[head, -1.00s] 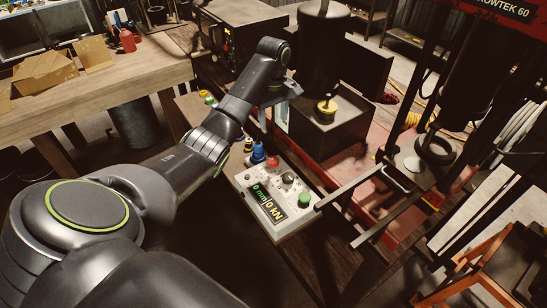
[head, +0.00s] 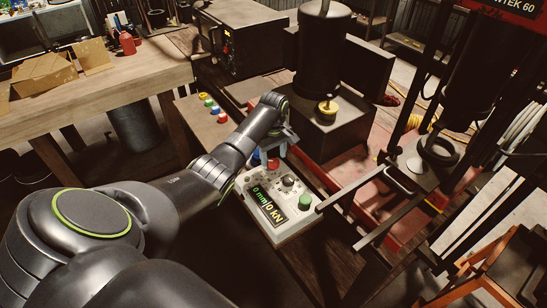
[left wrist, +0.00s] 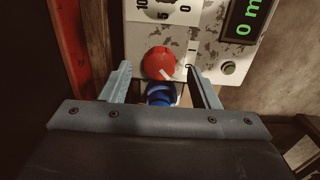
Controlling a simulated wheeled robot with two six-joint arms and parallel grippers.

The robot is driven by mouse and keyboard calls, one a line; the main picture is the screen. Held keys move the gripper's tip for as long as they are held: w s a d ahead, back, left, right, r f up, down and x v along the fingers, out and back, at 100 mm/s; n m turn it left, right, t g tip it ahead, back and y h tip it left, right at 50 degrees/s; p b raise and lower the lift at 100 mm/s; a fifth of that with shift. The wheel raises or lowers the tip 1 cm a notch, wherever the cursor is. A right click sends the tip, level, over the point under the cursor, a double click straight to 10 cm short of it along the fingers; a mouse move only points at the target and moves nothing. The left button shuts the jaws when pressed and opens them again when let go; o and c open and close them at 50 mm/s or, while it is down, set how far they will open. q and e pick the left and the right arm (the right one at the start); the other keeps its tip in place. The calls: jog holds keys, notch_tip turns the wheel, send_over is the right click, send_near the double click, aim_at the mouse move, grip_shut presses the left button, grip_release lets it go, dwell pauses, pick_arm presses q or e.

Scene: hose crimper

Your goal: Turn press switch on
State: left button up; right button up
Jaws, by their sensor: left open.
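The press control box (head: 280,212) is pale and worn, with a lit display (head: 268,204) reading 0 mm and 0 kN. A red rotary knob (left wrist: 158,63) with a pale pointer mark sits on its panel in the left wrist view; the pointer slants to the lower right. In the head view the red knob (head: 273,163) is partly hidden by my left gripper (head: 274,148). In the left wrist view the open left gripper (left wrist: 160,68) has one finger on either side of the knob in the picture. I cannot tell whether they touch it.
A blue part (left wrist: 161,95) shows between the fingers, beside the box. A green button (head: 305,202) and dark knob (head: 288,181) stand on the panel. A dark press cylinder (head: 322,55) stands behind; metal bars (head: 350,185) reach out on the right. Coloured buttons (head: 209,103) are farther left.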

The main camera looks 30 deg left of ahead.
pick_arm(q)
jog(key=shift+f, duration=1.1)
jog(key=shift+c, duration=0.4)
jog(key=c, duration=0.9)
